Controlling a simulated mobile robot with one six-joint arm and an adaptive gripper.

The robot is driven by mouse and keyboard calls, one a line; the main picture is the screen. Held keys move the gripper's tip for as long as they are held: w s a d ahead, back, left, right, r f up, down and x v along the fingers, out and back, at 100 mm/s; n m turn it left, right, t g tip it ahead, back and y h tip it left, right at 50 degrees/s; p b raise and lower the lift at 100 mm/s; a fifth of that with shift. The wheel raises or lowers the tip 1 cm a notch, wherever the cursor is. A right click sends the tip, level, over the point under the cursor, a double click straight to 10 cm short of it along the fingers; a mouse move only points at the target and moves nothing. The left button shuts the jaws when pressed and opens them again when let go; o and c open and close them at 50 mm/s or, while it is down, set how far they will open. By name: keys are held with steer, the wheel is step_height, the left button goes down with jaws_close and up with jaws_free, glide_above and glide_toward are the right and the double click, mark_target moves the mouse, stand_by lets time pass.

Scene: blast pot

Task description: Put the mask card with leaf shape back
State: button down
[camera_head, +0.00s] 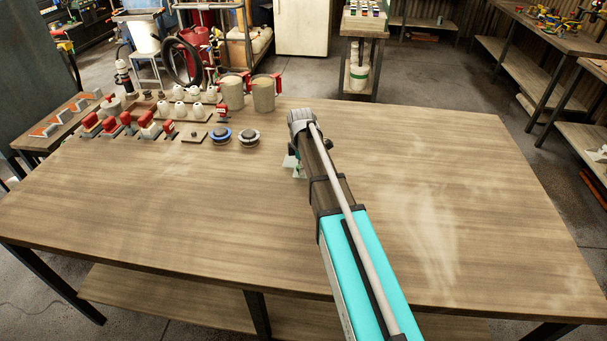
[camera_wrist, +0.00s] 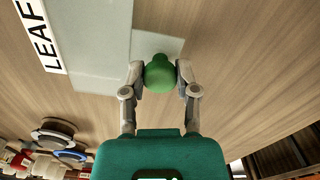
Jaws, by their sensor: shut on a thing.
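My gripper (camera_wrist: 160,78) has its two fingers shut on a green knob (camera_wrist: 159,76) in the wrist view. Behind the knob lies a small pale square (camera_wrist: 163,44). A larger pale grey-green plate (camera_wrist: 92,45) is left of the knob, with a white strip reading LEAF (camera_wrist: 40,42) along its left side. I cannot tell how the knob, square and plate join, and no leaf cut-out shows. In the head view my arm hides the fingers and knob; a bit of pale green (camera_head: 292,163) shows beside it, over the table.
The wooden table (camera_head: 150,215) is clear in front and on the right. At its back left stand a blue-rimmed round pot (camera_head: 220,136), a white-rimmed one (camera_head: 249,138), several red-topped and white pieces, and two mugs (camera_head: 264,95).

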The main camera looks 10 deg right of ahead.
steer(key=shift+f+b, duration=0.5)
steer(key=shift+f, duration=0.3)
steer(key=shift+c, duration=1.8)
jaws_free()
step_height(320, 180, up, 12)
steer(key=p, duration=1.2)
steer(key=shift+s, duration=0.1)
